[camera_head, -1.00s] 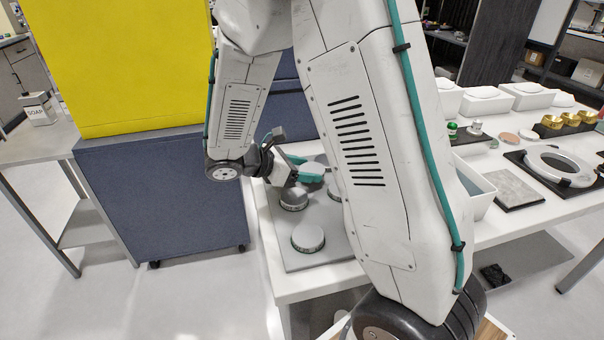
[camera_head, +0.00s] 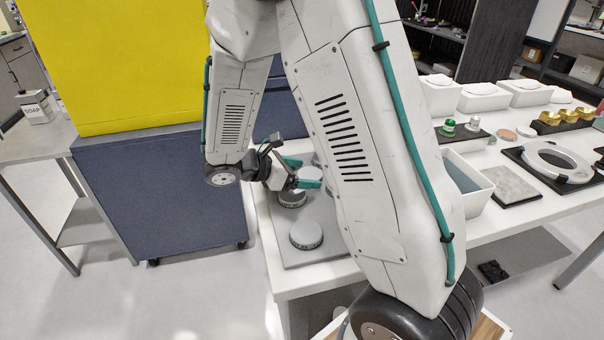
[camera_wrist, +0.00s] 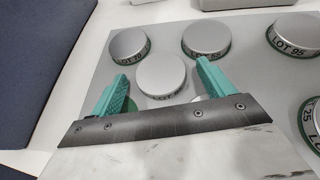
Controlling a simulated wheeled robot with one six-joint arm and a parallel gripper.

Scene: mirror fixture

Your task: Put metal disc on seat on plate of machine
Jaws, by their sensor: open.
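Several round silver discs with dark lettered rims sit on a grey board (camera_head: 285,250). In the head view one disc (camera_head: 307,234) is near the front, and another (camera_head: 291,199) is partly behind my gripper (camera_head: 302,174). My gripper is open, with two teal fingers, above the board. In the wrist view one disc (camera_wrist: 160,75) appears between the open fingers; I cannot tell whether they are level with it. Other discs (camera_wrist: 128,44) (camera_wrist: 206,38) (camera_wrist: 295,34) lie beyond and to the right. I cannot tell which part is the machine's seat.
A ring fixture (camera_head: 527,152) on a black base stands on the right of the white table. A white bin (camera_head: 482,197) and a grey slab (camera_head: 508,187) are nearer. A blue cabinet (camera_head: 160,200) stands left of the table. My arm hides the table's middle.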

